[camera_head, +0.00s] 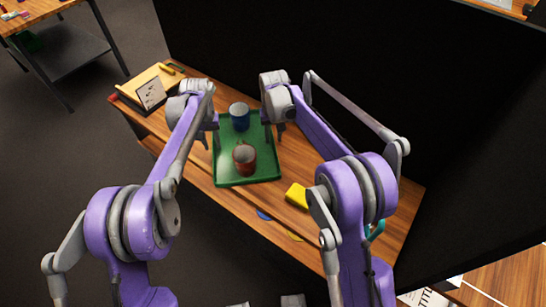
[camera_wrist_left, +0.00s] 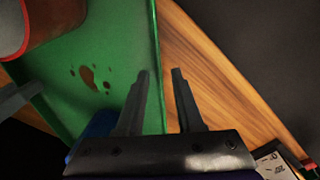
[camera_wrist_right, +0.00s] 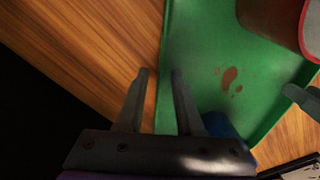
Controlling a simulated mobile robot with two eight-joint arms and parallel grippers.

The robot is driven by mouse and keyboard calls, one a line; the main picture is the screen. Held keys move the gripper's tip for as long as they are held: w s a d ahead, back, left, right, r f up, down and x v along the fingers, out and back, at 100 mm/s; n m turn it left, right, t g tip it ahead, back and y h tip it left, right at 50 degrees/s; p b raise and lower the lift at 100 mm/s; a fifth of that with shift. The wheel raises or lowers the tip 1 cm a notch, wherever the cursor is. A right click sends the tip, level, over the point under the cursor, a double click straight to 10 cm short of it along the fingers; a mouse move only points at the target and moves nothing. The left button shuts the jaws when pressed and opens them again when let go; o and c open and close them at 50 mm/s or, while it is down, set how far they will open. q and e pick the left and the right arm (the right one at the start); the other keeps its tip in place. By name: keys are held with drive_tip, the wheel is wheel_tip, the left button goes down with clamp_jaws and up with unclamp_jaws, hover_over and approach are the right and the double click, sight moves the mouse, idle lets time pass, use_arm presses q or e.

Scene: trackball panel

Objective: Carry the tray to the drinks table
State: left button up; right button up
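The green tray (camera_head: 232,170) lies on a wooden table and carries a blue mug (camera_head: 239,117) at its far end and a red mug (camera_head: 244,158) nearer me. Brown stains show on its floor in the wrist views. My left gripper (camera_wrist_left: 161,73) is at the tray's left side, its fingers apart with the tray's edge (camera_wrist_left: 156,50) between them in view. My right gripper (camera_wrist_right: 161,72) is at the right side, fingers also apart with the other edge between them. Contact with the rim cannot be told. Which surface is the drinks table is not clear.
A tall black panel (camera_head: 400,90) stands behind. Another wooden table (camera_head: 60,15) is at the upper left, across dark floor.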

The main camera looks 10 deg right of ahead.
use_arm(q)
wheel_tip(320, 180, up, 12)
drive_tip(key=shift+s, duration=0.15)
use_arm(e)
wheel_tip(320, 180, up, 12)
drive_tip(key=shift+s, duration=0.15)
idle(0.6)
